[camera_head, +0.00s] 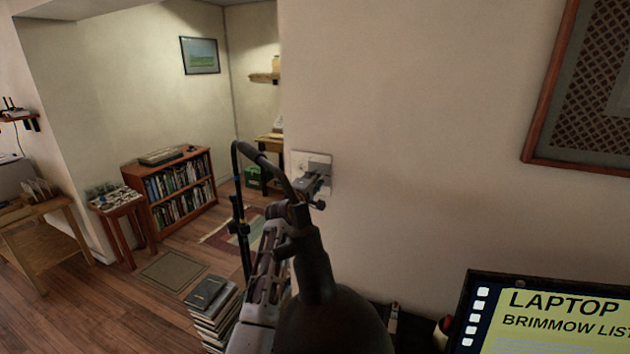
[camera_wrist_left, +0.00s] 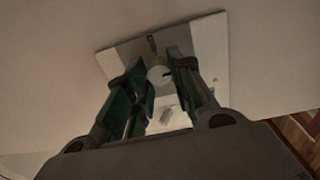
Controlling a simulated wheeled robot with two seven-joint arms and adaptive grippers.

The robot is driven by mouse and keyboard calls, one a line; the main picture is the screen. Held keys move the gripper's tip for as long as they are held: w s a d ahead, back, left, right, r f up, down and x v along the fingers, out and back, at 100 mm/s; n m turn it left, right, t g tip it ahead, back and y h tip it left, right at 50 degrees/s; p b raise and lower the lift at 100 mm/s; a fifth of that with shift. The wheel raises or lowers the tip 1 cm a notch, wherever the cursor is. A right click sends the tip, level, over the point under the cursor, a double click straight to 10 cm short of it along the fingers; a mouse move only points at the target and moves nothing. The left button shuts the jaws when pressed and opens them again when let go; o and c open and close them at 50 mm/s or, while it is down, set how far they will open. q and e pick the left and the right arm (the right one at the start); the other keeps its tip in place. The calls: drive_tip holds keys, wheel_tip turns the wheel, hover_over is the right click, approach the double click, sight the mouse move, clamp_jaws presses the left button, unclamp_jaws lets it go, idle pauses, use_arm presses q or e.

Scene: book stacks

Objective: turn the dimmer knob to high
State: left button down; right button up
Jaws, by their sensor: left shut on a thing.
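A pale dimmer plate (camera_head: 322,159) is fixed to the cream wall near the middle of the head view. My left gripper (camera_head: 318,184) is at the plate and covers its lower part, hiding the knob there. In the left wrist view, the plate (camera_wrist_left: 211,44) looks tilted. The round, whitish dimmer knob (camera_wrist_left: 159,75) sits between the two green-lined fingers of my left gripper (camera_wrist_left: 160,79), which are shut on it. A small dark mark shows on the knob. Its setting cannot be read. My right gripper is not in view.
A laptop (camera_head: 550,318) stands at the lower right, below a framed panel (camera_head: 590,90). A stack of books (camera_head: 213,308) is on the floor left of my arm. A bookcase (camera_head: 180,188) and small table (camera_head: 118,205) stand farther back. The wall beside the plate is bare.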

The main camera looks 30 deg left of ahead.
use_arm(q)
drive_tip(key=shift+d+f, duration=0.1)
drive_tip(key=shift+f, duration=0.1)
drive_tip(key=c, duration=1.2)
unclamp_jaws()
drive_tip(key=shift+r, duration=0.15)
drive_tip(key=shift+s, duration=0.2)
drive_tip(key=s, duration=1.1)
drive_tip(key=shift+s+d+f, duration=0.3)
drive_tip(key=shift+d, duration=0.05)
drive_tip(key=shift+f, duration=0.1)
